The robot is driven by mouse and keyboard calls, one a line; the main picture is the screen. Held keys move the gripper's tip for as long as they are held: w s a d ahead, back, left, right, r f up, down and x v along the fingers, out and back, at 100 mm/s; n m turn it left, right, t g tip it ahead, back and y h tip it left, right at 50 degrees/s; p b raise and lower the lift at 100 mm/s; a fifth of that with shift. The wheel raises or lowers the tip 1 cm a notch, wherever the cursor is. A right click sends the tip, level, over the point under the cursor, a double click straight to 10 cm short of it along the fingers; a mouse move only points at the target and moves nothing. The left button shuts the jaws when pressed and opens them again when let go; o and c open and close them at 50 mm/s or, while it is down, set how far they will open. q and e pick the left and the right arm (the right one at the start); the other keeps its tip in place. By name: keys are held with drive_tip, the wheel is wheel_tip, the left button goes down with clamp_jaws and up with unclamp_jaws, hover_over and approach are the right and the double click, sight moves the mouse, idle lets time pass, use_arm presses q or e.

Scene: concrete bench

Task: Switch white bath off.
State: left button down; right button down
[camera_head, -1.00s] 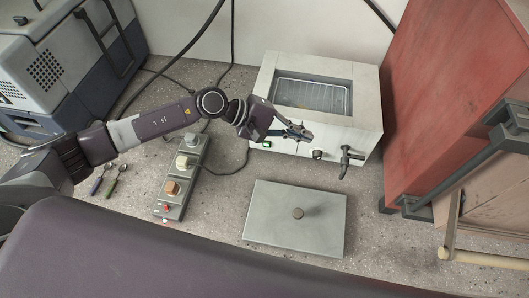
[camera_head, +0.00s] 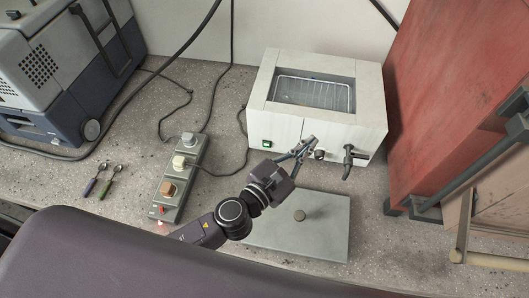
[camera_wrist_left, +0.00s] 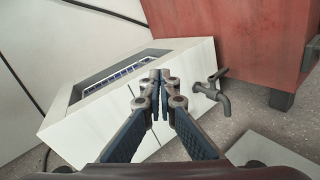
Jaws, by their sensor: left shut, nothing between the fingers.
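The white bath (camera_head: 285,128) stands against the back wall with its top open and a wire rack inside. Its front face carries a green switch (camera_head: 266,144) at the left, a dark round knob (camera_head: 319,154) and a tap (camera_head: 348,158) at the right. My left gripper (camera_head: 308,145) is shut and empty in front of the bath, near the knob; I cannot tell whether it touches. In the left wrist view the closed fingertips (camera_wrist_left: 165,80) overlap the bath's front (camera_wrist_left: 199,112) and hide part of it, with the tap (camera_wrist_left: 214,90) to their right. My right gripper is not in view.
A grey lid (camera_head: 325,215) with a knob lies in front of the bath, partly under my left arm. A power strip (camera_head: 180,180) with plugs and a red switch is to the left. Two spoons (camera_head: 103,181), a grey machine (camera_head: 60,70) and a red cabinet (camera_head: 445,90) flank the bench.

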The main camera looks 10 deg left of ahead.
use_arm(q)
drive_tip(key=s+a+f+n+y, duration=0.2)
drive_tip(key=a+f+n+y, duration=0.1)
drive_tip(key=a+f, duration=0.1)
drive_tip(key=s+a+f+n+g+y+b, duration=0.1)
drive_tip(key=s+a+f+n+y, duration=0.2)
drive_tip(key=a, duration=0.1)
drive_tip(key=s+a+f+n+g+y, duration=0.1)
drive_tip(key=s+a+f+n+y, duration=0.1)
drive_tip(key=a+f+n, duration=0.1)
drive_tip(key=shift+s+a+f+y, duration=0.2)
drive_tip(key=shift+a+f, duration=0.05)
drive_tip(key=shift+f, duration=0.15)
drive_tip(key=shift+s+a+f+y, duration=0.15)
drive_tip(key=shift+a+f+y, duration=0.1)
drive_tip(key=shift+f, duration=0.15)
approach(267, 145)
drive_tip(key=w+f, duration=0.2)
drive_tip(key=f, duration=0.1)
drive_tip(key=shift+w+a, duration=0.15)
drive_tip(key=shift+w+r, duration=0.25)
drive_tip(key=shift+w, duration=0.95)
drive_tip(key=shift+w+a+p, duration=0.1)
drive_tip(key=shift+w+p, duration=0.2)
drive_tip(key=shift+w, duration=0.25)
